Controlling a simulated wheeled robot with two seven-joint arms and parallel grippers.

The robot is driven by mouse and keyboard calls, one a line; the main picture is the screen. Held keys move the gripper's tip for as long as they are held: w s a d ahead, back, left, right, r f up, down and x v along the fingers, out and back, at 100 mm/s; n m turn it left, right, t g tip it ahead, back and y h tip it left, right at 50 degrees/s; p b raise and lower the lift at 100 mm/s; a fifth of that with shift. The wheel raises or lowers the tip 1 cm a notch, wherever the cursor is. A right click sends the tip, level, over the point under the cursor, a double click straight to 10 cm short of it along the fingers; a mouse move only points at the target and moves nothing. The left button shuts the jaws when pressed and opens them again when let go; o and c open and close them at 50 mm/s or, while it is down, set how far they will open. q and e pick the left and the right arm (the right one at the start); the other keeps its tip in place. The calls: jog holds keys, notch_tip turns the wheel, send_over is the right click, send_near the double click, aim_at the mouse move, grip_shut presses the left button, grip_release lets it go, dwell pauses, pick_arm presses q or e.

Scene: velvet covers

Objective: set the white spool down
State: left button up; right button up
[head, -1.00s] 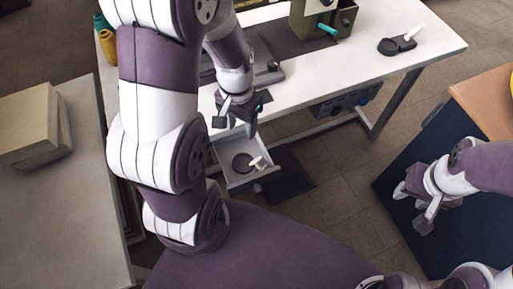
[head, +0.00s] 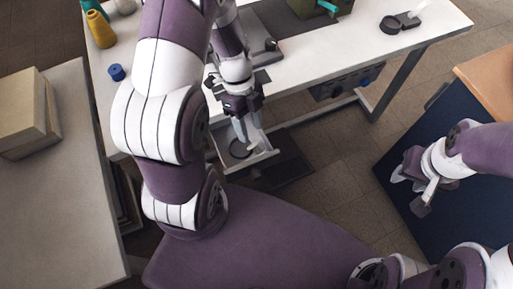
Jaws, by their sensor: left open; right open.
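A white spool (head: 125,6) appears to stand at the back left of the white table, cut off by the top edge of the head view. My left gripper (head: 247,141) is open and points down over the open drawer (head: 272,155) under the table's front edge. Its pale fingers cover part of the drawer, which has a dark round shape (head: 239,150) inside. I cannot tell whether anything white lies between or under the fingers. My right gripper (head: 411,192) is open and empty at the right, in front of the dark blue panel, far from the spools.
A teal spool (head: 91,8), a yellow spool (head: 101,29) and a blue spool (head: 117,72) stand on the table's left end. My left arm hides part of the table (head: 330,48). Boxes (head: 22,112) sit on the grey counter (head: 55,205). Floor is clear at centre right.

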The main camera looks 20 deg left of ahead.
aim_at(254, 144)
pick_arm(q)
jog(key=x, duration=0.4)
jog(key=shift+s+d+f, duration=0.1)
jog(key=shift+s+f, duration=0.15)
jog(key=shift+f, duration=0.1)
jog(key=shift+c, duration=0.3)
jog(key=c, duration=0.7)
